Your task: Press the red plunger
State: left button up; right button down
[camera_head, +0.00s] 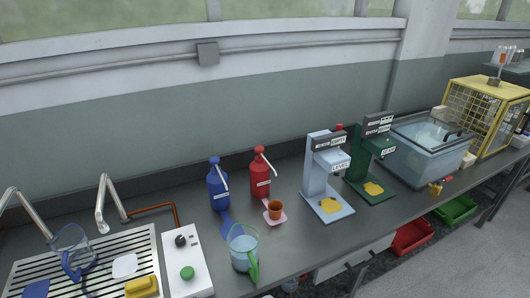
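A red pump bottle (260,182) stands upright on the grey counter, with a red pump head (259,150) and a pale spout on top. Neither of my grippers is in view.
A clear jug (243,252) with a green handle stands near the counter's front edge. A dark green machine (356,160), a grey-blue tank (420,158) and a yellow cage (485,115) line the right. A sink drainer (75,262) and control box (186,248) lie left.

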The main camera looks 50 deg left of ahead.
aim_at(259, 149)
jog(key=u, duration=1.6)
jog(key=i, duration=0.05)
